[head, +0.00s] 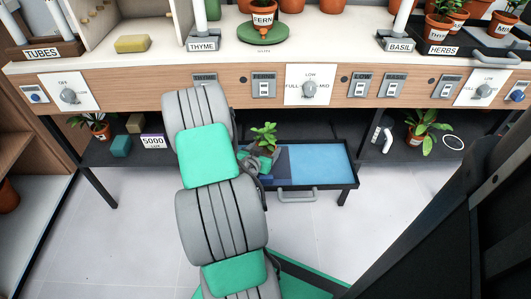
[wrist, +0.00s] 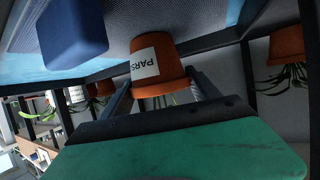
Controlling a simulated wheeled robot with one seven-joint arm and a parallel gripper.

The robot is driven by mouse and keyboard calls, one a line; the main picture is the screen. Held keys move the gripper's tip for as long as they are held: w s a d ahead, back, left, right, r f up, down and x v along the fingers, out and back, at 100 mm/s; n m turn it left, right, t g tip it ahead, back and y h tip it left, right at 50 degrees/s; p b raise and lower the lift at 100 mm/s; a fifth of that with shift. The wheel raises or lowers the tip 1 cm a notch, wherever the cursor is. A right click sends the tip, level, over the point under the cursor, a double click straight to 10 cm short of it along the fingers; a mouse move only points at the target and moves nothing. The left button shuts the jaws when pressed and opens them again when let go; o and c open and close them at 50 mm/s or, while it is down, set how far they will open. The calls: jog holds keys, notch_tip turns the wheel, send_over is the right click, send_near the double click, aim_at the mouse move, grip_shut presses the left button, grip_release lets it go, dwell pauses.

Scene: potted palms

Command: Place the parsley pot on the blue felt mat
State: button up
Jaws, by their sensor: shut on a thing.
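The parsley pot (wrist: 158,62) is a terracotta pot with a white label reading "PARS…". It appears upside down in the wrist view, between the two fingers of my gripper (wrist: 165,92), which is shut on it. In the head view its green leaves (head: 264,134) show just right of my arm, over the left part of a pulled-out dark drawer; the arm hides most of the gripper. The light blue mat (head: 322,163) covers the drawer's right part, right of the pot. I cannot tell whether the pot touches the drawer floor.
The drawer's handle (head: 297,195) faces front. A dark blue block (wrist: 72,33) is close to the pot in the wrist view. The wooden bench (head: 420,72) overhangs behind the drawer. Potted plants stand on the low shelf at left (head: 98,127) and right (head: 420,130).

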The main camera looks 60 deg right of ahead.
jog(key=o, duration=1.5)
jog(key=shift+c, duration=0.2)
jog(key=w+p+v, duration=0.1)
jog(key=p+v, duration=0.2)
jog(key=v, duration=0.8)
jog(key=w+a+r+n+t+y, duration=0.1)
jog(key=w+a+r+n+y, duration=0.2)
jog(key=a, duration=0.5)
jog(key=w+a+n+y, duration=0.2)
jog(key=w+a+y, duration=0.1)
jog(key=w+a, duration=0.3)
jog(key=w+a+r+n+t+y, duration=0.1)
jog(key=w+a+r+n+y, duration=0.15)
jog(key=a, duration=0.65)
jog(key=s+a+r+n+y, duration=0.2)
jog(key=a+r+n, duration=0.1)
jog(key=a, duration=0.5)
jog(key=s+a+r+n+g+y, duration=0.1)
jog(key=a+r+n+y, duration=0.2)
jog(key=a+n, duration=0.3)
jog(key=shift+s+a+r, duration=0.15)
jog(key=shift+s+a, duration=0.2)
jog(key=shift+a, duration=0.6)
